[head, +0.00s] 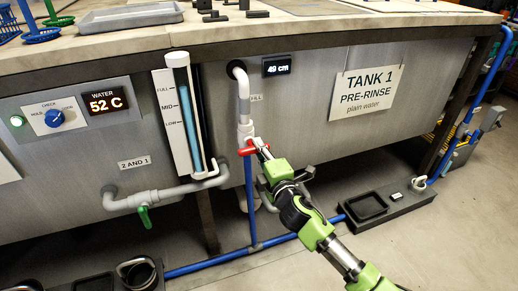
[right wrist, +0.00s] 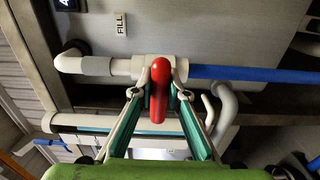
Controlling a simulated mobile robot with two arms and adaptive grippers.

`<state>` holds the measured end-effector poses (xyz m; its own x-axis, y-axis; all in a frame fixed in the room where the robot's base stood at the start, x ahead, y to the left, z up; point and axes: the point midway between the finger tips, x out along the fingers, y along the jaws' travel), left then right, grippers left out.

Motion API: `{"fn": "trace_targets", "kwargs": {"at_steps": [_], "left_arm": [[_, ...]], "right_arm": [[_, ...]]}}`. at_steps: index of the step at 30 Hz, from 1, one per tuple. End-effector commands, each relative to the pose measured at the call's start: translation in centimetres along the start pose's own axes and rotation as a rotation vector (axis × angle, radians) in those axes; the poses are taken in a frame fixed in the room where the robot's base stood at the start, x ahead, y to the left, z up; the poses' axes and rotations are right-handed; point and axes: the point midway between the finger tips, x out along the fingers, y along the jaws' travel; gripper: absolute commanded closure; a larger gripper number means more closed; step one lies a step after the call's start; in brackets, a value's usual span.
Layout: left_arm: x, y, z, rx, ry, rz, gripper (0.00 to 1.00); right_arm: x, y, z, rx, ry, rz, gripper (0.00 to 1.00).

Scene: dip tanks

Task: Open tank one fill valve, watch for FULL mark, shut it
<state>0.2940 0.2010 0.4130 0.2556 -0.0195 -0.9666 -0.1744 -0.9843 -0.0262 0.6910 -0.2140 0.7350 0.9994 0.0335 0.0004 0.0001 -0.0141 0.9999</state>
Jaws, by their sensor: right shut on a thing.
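The fill valve has a red handle (head: 247,151) on the white and blue pipe under the FILL label. The handle lies across the pipe. My right gripper (head: 261,148) is shut on it; in the right wrist view the red handle (right wrist: 159,88) sits between the two fingers (right wrist: 158,92). The sight gauge (head: 184,115) left of the valve has FULL, MID and LOW marks. A display (head: 276,66) reads 49 cm. The TANK 1 sign (head: 366,92) says PRE-RINSE. My left gripper is out of view.
A green-handled valve (head: 145,216) sits on the grey pipe at the lower left, under the 2 AND 1 label (head: 134,163). A temperature display (head: 105,101) reads 52 C. A blue pipe (head: 205,263) runs along the floor beside a dark tray (head: 408,205).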

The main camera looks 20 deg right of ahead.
Motion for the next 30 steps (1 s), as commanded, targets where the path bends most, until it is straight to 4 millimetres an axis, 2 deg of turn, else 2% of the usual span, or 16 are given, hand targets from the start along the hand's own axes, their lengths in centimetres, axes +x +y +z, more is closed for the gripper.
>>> {"fn": "trace_targets", "kwargs": {"at_steps": [7, 8, 9, 22, 26, 30], "left_arm": [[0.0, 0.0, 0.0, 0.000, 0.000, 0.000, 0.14], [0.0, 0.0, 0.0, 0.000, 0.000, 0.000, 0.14], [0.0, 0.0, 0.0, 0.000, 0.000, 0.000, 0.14], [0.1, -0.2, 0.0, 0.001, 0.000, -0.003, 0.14], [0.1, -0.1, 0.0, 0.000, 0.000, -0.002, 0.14], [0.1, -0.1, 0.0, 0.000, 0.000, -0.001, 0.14]], "right_arm": [[0.0, 0.1, 0.0, 0.005, 0.000, 0.001, 1.00], [0.0, 0.1, 0.0, 0.005, 0.000, 0.001, 0.78], [0.0, 0.1, 0.0, 0.005, 0.000, 0.001, 0.68], [-0.5, -0.1, 0.0, 0.001, 0.001, -0.001, 0.68], [-2.1, -0.1, 0.0, 0.001, 0.001, -0.001, 0.68], [-4.9, -0.2, -0.1, 0.002, 0.002, -0.003, 0.68]]}}
